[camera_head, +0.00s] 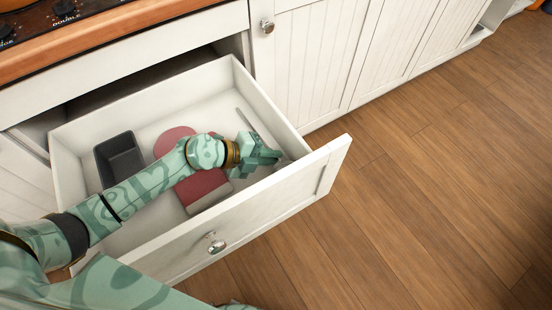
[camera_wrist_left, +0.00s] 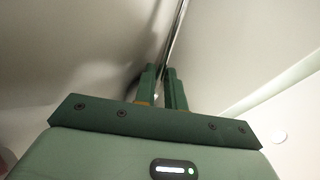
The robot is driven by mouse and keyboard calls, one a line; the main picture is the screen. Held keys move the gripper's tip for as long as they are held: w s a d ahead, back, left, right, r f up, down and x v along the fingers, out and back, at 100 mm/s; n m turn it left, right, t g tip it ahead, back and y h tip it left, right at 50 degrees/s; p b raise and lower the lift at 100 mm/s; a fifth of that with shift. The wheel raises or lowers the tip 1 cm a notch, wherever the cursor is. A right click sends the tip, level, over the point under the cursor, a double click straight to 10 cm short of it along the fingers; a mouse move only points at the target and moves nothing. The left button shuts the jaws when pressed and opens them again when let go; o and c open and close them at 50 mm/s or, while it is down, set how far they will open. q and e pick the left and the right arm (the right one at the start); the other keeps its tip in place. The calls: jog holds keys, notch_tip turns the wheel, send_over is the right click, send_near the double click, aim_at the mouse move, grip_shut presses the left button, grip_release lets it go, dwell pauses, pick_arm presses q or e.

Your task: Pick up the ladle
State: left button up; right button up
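The ladle (camera_head: 244,121) lies in the open drawer near its right wall, and only its thin grey handle shows clearly. The rest is hidden behind my left gripper (camera_head: 272,157), which reaches down into the drawer's front right corner. In the left wrist view the ladle's handle (camera_wrist_left: 178,32) runs from far down between the fingertips of my left gripper (camera_wrist_left: 161,76). The fingers are close together, with the narrow handle between them. The ladle's bowl cannot be made out. My right gripper is not in view.
The white drawer (camera_head: 263,208) holds a dark grey tray (camera_head: 119,158), a flat red-and-grey item (camera_head: 205,190) and a round reddish item (camera_head: 170,139), partly under my arm. The drawer walls stand close around my gripper. Wooden floor (camera_head: 430,180) lies open to the right.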

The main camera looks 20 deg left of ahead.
pick_arm(q)
grip_shut()
jog(key=shift+r, duration=0.1)
